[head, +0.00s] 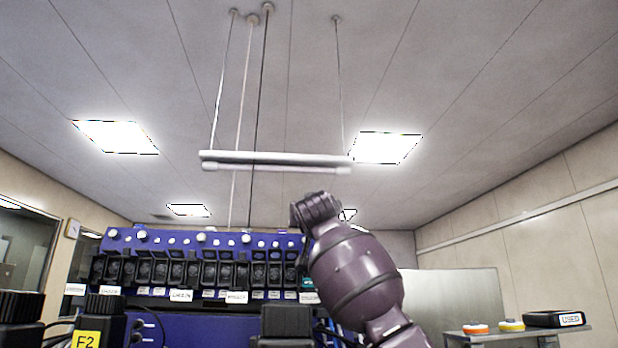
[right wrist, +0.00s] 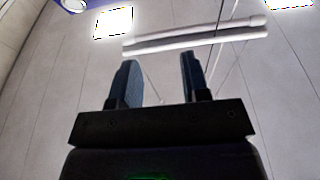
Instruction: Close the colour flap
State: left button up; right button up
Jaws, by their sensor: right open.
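A blue pump bank (head: 190,324) stands ahead, with a row of black pump heads, white knobs above and small labels below. I cannot tell which of its parts is the colour flap; the labels are too small to read surely. My right arm rises in front of the bank's right end, and its gripper is not clear in the head view. In the right wrist view my right gripper (right wrist: 158,62) is open and empty, with ceiling behind its fingers. A blue edge with a white knob shows at that view's top left. My left gripper is not in view.
Black-capped vessels, one with a yellow F2 label (head: 87,339), stand at the lower left. A side table (head: 490,337) at the right holds a red-orange disc (head: 475,328), a yellow disc (head: 511,325) and a black USED tray (head: 540,319). A lamp (head: 275,161) hangs overhead.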

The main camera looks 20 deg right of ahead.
notch_tip(320, 180, up, 10)
jog(key=p, duration=0.2)
dwell(0.4)
